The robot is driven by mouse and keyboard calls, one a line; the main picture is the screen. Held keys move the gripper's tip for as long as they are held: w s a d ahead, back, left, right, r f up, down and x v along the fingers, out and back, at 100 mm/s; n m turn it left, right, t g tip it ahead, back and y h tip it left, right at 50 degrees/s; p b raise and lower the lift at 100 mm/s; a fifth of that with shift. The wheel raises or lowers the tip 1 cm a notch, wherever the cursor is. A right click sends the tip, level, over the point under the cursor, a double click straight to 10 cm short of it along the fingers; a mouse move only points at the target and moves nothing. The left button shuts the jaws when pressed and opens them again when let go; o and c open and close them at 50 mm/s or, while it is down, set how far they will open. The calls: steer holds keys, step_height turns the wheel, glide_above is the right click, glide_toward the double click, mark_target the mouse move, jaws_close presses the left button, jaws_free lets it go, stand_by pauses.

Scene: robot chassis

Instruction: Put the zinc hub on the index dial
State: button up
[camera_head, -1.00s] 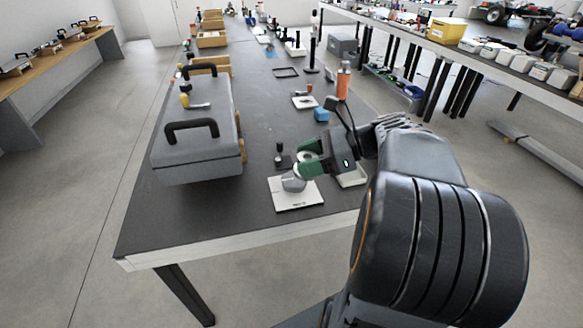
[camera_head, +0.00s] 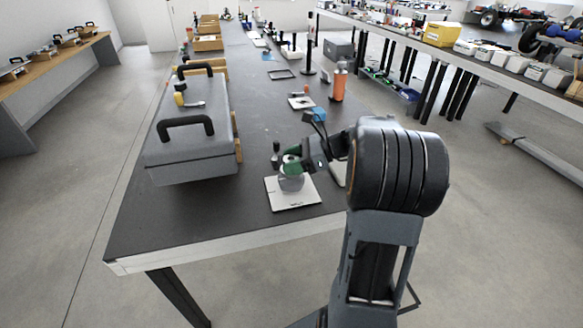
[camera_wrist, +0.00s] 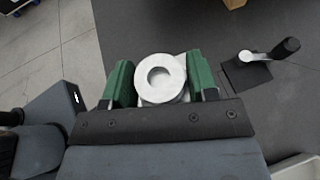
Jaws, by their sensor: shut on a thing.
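The zinc hub (camera_wrist: 152,92) is a pale silver ring with a round hole, held between the two green fingers of my gripper (camera_wrist: 160,80) in the wrist view. In the head view my gripper (camera_head: 291,164) is shut on it, directly above a round grey piece on a square white plate, which I take as the index dial (camera_head: 291,184). The hub's top (camera_head: 291,158) shows only in small part there. In the wrist view the hub hides most of what lies beneath it. I cannot tell whether the hub touches the dial.
A black base with a silver lever and dark knob (camera_wrist: 287,48) stands close by on the dark table. A grey case (camera_head: 190,140) with black handles is to the left. An orange cylinder (camera_head: 339,84) and a blue block (camera_head: 319,114) stand behind. The table's front left is clear.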

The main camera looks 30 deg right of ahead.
steer(key=shift+f, duration=0.85)
steer(key=shift+f, duration=0.15)
steer(key=o, duration=1)
steer(key=shift+s+d+r, duration=0.1)
steer(key=shift+d+r, duration=0.05)
steer(key=shift+r, duration=0.1)
steer(key=p+v, duration=0.2)
steer(key=v, duration=0.9)
steer(key=shift+s+d+r, duration=0.15)
steer(key=shift+s+d, duration=0.05)
steer(key=shift+d, duration=0.05)
